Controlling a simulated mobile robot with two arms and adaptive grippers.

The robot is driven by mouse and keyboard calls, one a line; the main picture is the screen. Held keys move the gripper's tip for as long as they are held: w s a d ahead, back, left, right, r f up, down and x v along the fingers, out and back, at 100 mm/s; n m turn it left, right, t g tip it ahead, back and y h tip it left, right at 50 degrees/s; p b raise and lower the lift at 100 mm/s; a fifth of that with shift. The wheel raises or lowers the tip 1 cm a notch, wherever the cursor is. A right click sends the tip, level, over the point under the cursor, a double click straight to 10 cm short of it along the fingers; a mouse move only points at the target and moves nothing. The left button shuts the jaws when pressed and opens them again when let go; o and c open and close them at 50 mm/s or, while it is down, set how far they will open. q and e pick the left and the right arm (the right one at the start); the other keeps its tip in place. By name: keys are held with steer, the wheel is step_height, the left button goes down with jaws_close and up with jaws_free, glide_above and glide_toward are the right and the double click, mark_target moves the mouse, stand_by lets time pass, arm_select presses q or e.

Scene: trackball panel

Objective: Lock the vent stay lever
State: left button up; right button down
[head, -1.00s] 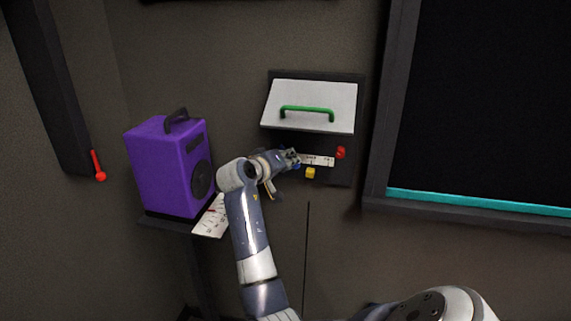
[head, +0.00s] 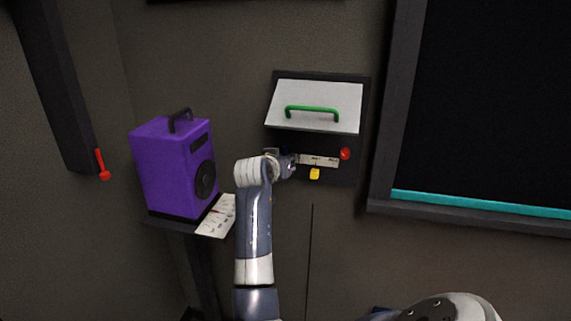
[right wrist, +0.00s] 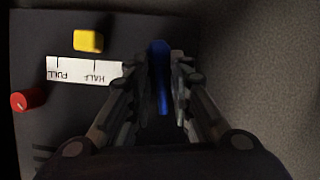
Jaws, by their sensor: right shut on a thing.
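My right gripper (right wrist: 172,75) is shut on a blue lever (right wrist: 161,75), which stands between its fingers in the right wrist view. In the head view the right gripper (head: 289,164) is at the left end of a white scale strip (head: 320,161) on the dark vent panel, below the hinged cover; the lever is hidden there by the hand. The strip (right wrist: 75,70) reads FULL and HALF, upside down in the wrist view; its remainder is hidden behind the fingers. A yellow block (right wrist: 88,41) and a red knob (right wrist: 28,99) sit beside the strip. My left gripper is not in view.
A tilted grey cover (head: 318,98) with a green handle (head: 312,110) projects above the hand. A purple box (head: 165,165) and a white printed sheet (head: 217,216) rest on a stand at left. A dark framed board (head: 485,100) is at right.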

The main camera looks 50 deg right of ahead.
steer(key=shift+r, duration=0.1)
steer(key=c, duration=1.8)
jaws_free()
steer(key=shift+o, duration=0.6)
steer(key=shift+w+d+f, duration=0.15)
steer(key=shift+d+f, duration=0.05)
steer(key=v, duration=0.7)
steer(key=shift+a, duration=0.2)
steer(key=shift+r, duration=0.1)
